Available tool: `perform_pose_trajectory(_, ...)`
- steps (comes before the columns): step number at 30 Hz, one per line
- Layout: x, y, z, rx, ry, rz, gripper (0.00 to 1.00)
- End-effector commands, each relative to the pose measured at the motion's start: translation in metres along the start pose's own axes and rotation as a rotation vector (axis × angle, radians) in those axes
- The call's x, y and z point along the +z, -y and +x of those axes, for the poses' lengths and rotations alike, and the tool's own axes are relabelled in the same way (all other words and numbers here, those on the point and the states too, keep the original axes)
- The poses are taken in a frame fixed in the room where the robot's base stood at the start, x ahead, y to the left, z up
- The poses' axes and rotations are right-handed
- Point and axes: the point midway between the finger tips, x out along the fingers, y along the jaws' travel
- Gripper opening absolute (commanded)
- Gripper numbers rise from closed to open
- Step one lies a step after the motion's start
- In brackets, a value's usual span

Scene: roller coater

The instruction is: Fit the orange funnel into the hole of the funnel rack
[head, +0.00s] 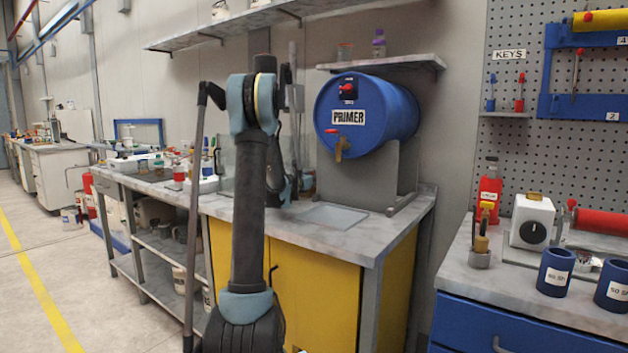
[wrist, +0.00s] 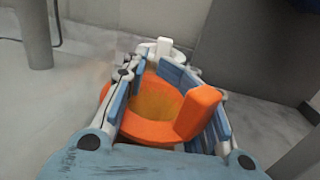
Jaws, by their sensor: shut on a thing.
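The orange funnel (wrist: 152,128) is between the two blue-padded fingers of my gripper (wrist: 158,78) in the wrist view. The gripper is shut on it, and its wide open mouth faces the camera. A thick orange tab stands up at the right of its rim. A small white part (wrist: 163,46) shows just beyond the fingertips; I cannot tell whether it belongs to the funnel rack. The funnel's lower end is hidden. In the head view my arm hides the funnel, and I cannot make out the rack there.
A blue primer drum (head: 385,110) lies on a grey stand (head: 365,178) at the back of the marble-topped bench (head: 345,238). A pale flat plate (head: 332,216) lies at the bench's front. A blue cabinet (head: 510,320) with cups and bottles stands at right. Open floor lies at left.

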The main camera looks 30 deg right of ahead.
Motion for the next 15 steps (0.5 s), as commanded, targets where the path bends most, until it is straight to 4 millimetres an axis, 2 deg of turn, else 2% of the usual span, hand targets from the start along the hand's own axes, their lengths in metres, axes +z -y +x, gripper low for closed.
perform_pose_trajectory(10, -0.0024, 0.0, 0.0001, 0.0, 0.0, 0.0, 0.1)
perform_pose_trajectory(11, -0.0024, 0.0001, 0.0001, 0.0, 0.0, 0.0, 0.3)
perform_pose_trajectory(15, -0.0024, 0.0001, 0.0001, 0.0, 0.0, 0.0, 0.62)
